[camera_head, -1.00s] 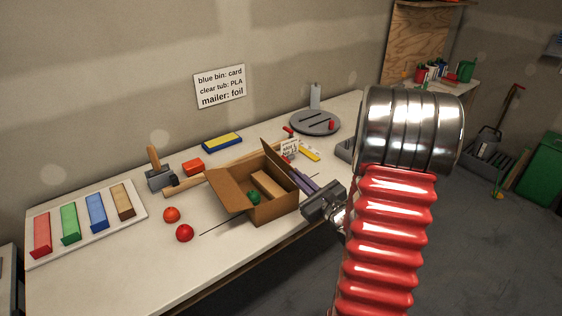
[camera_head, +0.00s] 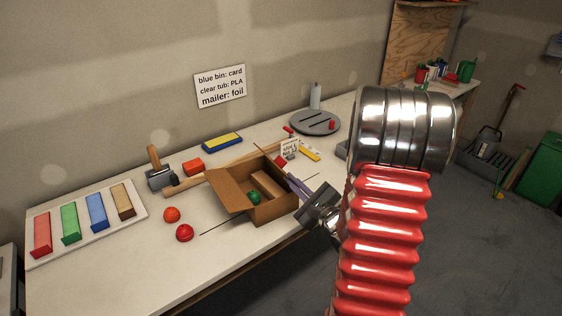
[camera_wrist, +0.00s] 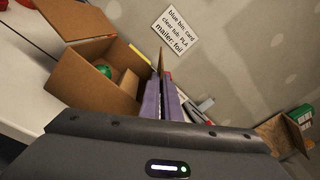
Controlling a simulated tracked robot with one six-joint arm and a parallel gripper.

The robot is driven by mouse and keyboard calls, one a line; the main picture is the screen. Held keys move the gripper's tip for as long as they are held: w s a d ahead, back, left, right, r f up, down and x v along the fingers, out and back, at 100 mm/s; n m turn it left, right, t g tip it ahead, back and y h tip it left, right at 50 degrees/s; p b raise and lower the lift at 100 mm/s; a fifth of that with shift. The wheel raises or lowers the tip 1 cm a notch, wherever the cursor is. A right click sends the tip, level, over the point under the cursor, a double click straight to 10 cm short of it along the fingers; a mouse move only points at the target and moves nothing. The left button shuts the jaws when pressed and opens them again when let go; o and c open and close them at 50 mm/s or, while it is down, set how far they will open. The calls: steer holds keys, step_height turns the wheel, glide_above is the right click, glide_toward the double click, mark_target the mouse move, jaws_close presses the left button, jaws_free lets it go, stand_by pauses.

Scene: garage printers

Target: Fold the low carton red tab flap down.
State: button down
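The low cardboard carton (camera_head: 272,211) stands open on the workbench, with a green ball and a tan block inside. Its left flap (camera_head: 229,196) leans outward. A red patch (camera_head: 280,162), apparently the red tab, shows at the carton's right back side. In the wrist view the carton (camera_wrist: 95,82) is at the left, and a thin brown flap (camera_wrist: 161,58) stands nearly edge-on ahead of the fingertips. My gripper (camera_head: 289,179) is at the carton's right side. Its two lavender fingers (camera_wrist: 162,84) lie close together near that flap; I cannot tell contact or the exact gap.
A small white sign (camera_head: 289,148), a yellow strip (camera_head: 309,154) and a grey turntable (camera_head: 316,123) are behind the carton. A hammer (camera_head: 160,179) stands farther left.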

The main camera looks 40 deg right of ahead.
steer(key=c, duration=2.3)
jaws_free()
steer(key=shift+o, duration=0.2)
steer(key=shift+s+a, duration=0.15)
steer(key=shift+s, duration=1.85)
steer(key=shift+o, duration=0.3)
steer(key=o, duration=0.5)
steer(key=shift+s, duration=0.15)
